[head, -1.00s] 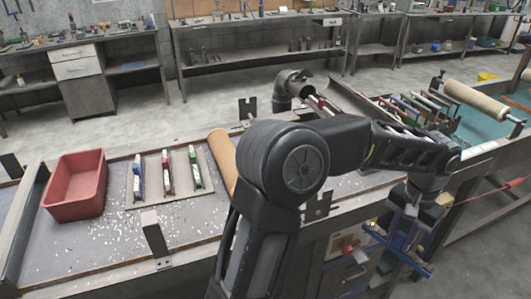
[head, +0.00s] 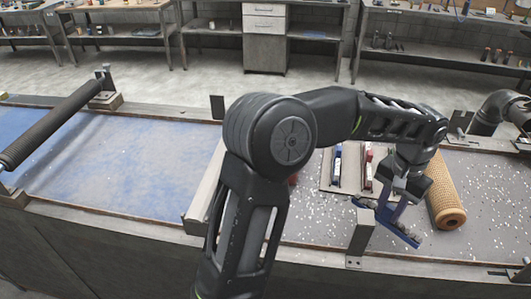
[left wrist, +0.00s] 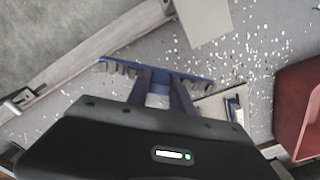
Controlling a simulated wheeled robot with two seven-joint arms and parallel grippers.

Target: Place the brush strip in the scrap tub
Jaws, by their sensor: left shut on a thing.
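The brush strip (head: 402,236), a long blue bar, is gripped by my left gripper (head: 393,208) above the bench by the front rail. In the left wrist view the strip (left wrist: 200,79) lies across the tips of the shut fingers (left wrist: 160,84), with dark tufts along one side. The scrap tub (left wrist: 297,100) is red and shows at the right edge of the left wrist view, apart from the strip. In the head view my arm hides nearly all of the tub; only a small red bit (head: 293,180) shows. My right gripper is not in view.
A tray (head: 327,183) holds a blue strip (head: 337,165) and a red strip (head: 368,165), left of my gripper. A tan perforated roll (head: 446,197) lies to its right. An upright bracket (head: 360,235) stands at the front rail. White crumbs litter the bench.

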